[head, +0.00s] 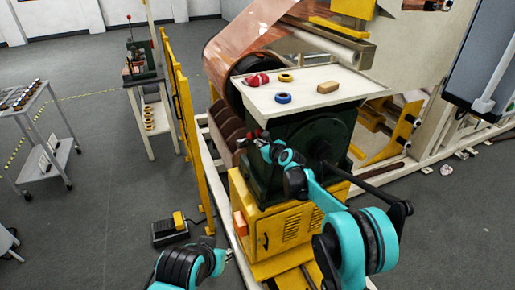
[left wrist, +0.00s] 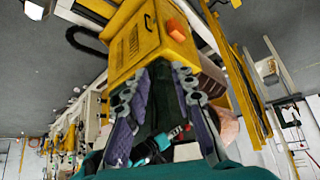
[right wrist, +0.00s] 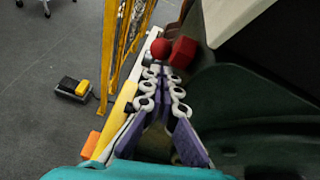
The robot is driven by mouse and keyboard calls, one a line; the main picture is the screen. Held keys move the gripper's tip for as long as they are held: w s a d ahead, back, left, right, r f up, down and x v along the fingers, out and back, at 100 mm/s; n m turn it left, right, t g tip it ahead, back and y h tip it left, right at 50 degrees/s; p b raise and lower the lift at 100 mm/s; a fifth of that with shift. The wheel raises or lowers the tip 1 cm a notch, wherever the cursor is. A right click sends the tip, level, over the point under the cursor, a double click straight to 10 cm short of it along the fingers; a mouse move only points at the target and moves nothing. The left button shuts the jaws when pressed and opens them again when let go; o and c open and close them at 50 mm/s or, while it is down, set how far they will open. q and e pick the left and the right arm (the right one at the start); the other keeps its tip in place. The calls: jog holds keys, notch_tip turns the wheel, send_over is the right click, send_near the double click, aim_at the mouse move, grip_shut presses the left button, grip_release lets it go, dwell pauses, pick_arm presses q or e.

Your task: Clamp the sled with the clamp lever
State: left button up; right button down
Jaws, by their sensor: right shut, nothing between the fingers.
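The clamp lever's red ball knob (right wrist: 161,48) shows just beyond my right fingertips in the right wrist view, beside a red block (right wrist: 183,50). The lever's shaft is hidden. The sled appears to be the dark green housing (head: 265,178) on the yellow base (head: 275,228). My right gripper (right wrist: 161,70) is shut and empty, pointing at the knob; I cannot tell whether it touches. In the head view, it is at the housing's left side (head: 262,141). My left gripper (left wrist: 162,72) is open and empty, low by the yellow base, with its fingertips apart.
A pale tabletop (head: 345,92) on the housing carries tape rolls, red items and a tan block. A black crank (head: 390,196) sticks out right. A yellow guard (head: 180,95) stands left, with a foot pedal (head: 170,230) on open floor. Copper foil (head: 240,35) runs behind.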

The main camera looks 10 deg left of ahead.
jog(key=v, duration=0.8)
jog(key=shift+s, duration=0.2)
jog(key=shift+d+r, duration=0.1)
jog(key=shift+d, duration=0.05)
